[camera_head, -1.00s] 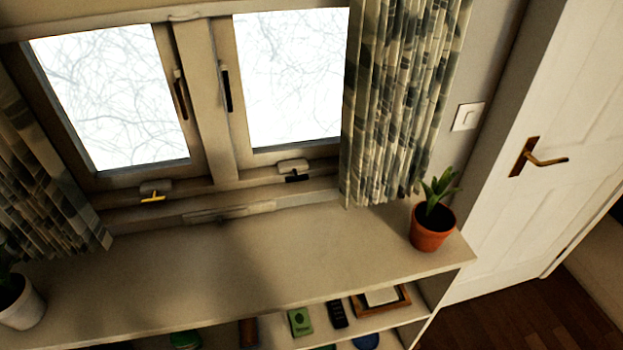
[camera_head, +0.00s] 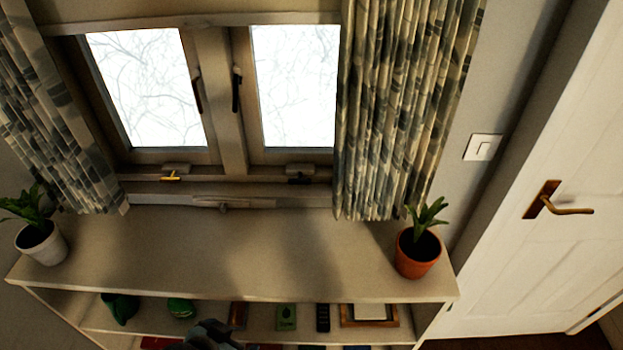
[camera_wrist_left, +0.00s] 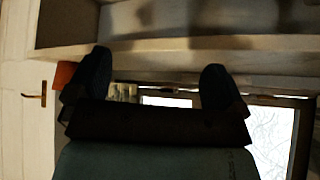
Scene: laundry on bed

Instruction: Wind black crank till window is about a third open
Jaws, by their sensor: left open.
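The black crank (camera_head: 300,178) sits on the sill under the right window (camera_head: 294,88). That window appears closed. A yellow crank (camera_head: 171,177) sits under the left window (camera_head: 140,88), which also looks closed. In the left wrist view my left gripper (camera_wrist_left: 157,72) is open and empty, its two dark fingers wide apart. That view is upside down, with a shelf edge and a window behind the fingers. A dark part of my left arm shows at the bottom of the head view, below the shelf top and well short of the cranks. My right gripper is not in view.
A long shelf top (camera_head: 230,262) stands below the windows, mostly bare. A white-potted plant (camera_head: 42,243) is at its left end and an orange-potted plant (camera_head: 417,252) at its right. Patterned curtains (camera_head: 395,120) hang on both sides. A white door (camera_head: 540,260) is at right.

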